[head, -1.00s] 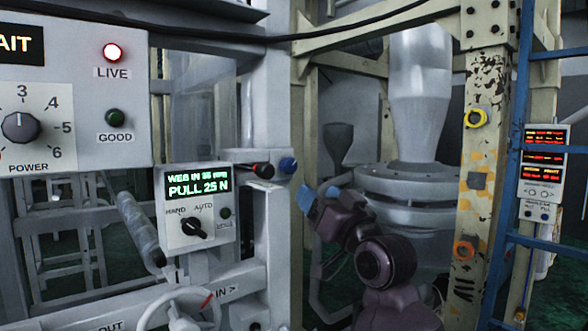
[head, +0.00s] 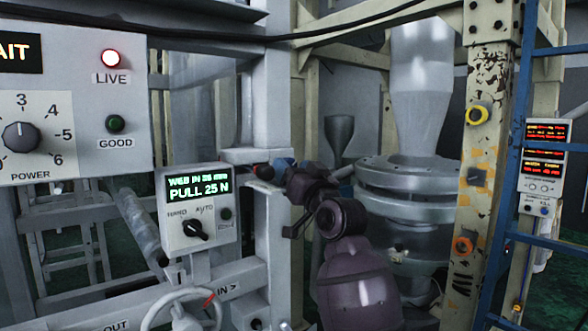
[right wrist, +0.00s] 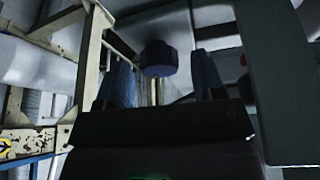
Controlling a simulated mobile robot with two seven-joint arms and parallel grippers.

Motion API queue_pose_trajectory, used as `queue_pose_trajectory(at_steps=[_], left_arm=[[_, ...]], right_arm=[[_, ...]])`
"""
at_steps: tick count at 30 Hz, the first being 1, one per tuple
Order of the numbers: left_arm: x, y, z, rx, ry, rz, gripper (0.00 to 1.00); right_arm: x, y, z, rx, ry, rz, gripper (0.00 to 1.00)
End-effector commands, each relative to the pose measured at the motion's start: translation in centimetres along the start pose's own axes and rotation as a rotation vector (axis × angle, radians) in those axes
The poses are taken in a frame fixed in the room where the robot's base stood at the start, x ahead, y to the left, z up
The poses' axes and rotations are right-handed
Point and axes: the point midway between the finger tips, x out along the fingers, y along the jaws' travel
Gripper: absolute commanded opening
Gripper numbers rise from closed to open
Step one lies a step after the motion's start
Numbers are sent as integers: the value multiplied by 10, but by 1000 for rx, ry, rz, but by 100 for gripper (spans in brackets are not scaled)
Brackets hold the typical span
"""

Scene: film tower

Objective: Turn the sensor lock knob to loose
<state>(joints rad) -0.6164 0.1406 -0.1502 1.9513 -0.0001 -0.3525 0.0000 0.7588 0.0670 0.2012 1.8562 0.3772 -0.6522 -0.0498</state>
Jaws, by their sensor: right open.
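A round dark blue knob (right wrist: 159,58), which I take to be the sensor lock knob, shows in the right wrist view between the two blue fingers of my right gripper (right wrist: 160,72). The fingers are open, with a gap on each side of the knob. In the head view my right gripper (head: 284,168) is at the grey post, where its blue fingertips and the knob cannot be told apart. The knob's loose or tight marking cannot be read. My left gripper is not in view.
A control box (head: 198,208) reading "PULL 25 N" stands left of the gripper, with a handwheel (head: 182,310) below. A black part with a red end (head: 263,172) sits close beside the fingertips. A rusty post (head: 487,150) and blue ladder (head: 530,150) stand at right.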

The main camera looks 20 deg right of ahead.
Motion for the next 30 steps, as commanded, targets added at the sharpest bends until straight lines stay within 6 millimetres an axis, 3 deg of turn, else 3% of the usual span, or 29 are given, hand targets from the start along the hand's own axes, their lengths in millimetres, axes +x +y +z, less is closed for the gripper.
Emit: queue_pose_trajectory(at_steps=[4, 13, 23, 30], left_arm=[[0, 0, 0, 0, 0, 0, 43], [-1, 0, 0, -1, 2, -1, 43], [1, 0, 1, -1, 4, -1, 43], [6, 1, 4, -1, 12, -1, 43]], right_arm=[[0, 0, 0, 0, 0, 0, 61], [0, 0, 0, 0, 0, 0, 15], [-1, 1, 0, -39, 1, -15, 14], [-1, 2, 1, -161, 4, -64, 14]])
